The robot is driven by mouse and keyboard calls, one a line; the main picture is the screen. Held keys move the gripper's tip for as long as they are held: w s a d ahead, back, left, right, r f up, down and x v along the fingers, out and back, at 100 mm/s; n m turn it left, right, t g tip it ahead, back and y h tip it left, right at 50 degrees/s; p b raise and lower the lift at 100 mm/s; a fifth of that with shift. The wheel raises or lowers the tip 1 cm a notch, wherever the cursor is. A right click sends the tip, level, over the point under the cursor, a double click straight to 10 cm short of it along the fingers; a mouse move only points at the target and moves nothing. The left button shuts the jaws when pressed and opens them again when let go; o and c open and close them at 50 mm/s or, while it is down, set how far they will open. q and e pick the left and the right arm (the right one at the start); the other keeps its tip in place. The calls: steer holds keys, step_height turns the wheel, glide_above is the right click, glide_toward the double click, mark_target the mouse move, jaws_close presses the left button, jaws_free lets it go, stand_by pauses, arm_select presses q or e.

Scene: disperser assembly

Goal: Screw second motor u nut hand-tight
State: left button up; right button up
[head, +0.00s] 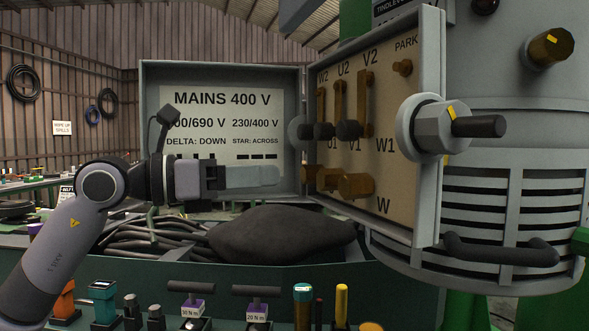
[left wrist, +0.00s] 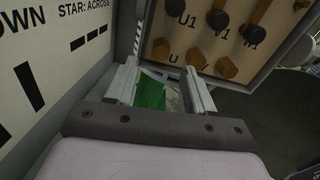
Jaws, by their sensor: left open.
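The terminal board (head: 390,185) sits in an open grey box. Along its lower edge is a row of brass hex nuts; the one nearest the letter U is the leftmost, a brass nut (left wrist: 160,49) in the left wrist view. In the head view, a brass nut (head: 357,186) stands near the letter W, overlapping others behind it. My left gripper (head: 272,176) is open and empty, its fingers pointing right toward the board. In the left wrist view the open fingers (left wrist: 163,85) are below the nuts, apart from them. My right gripper is in neither view.
Dark-tipped terminals (left wrist: 217,20) stand above the nuts. The box door (head: 222,150), with a MAINS 400 V label, is behind my left gripper. A black sack (head: 285,235) and cables lie below it. Tools (head: 257,305) stand along the front. A grey hex fitting (head: 430,128) juts at right.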

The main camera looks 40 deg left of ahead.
mark_target(303, 174)
arm_select(q)
steer(key=p+x, duration=0.1)
steer(key=x, duration=0.1)
steer(key=p+x, duration=0.1)
steer(key=x, duration=0.1)
steer(key=shift+r, duration=0.2)
steer(key=shift+w+d+f+p, duration=0.1)
steer(key=shift+w+d+p, duration=0.3)
steer(key=shift+w, duration=0.15)
steer(key=shift+w+d+f, duration=0.1)
steer(key=shift+w+d, duration=0.05)
steer(key=shift+w, duration=0.05)
jaws_close()
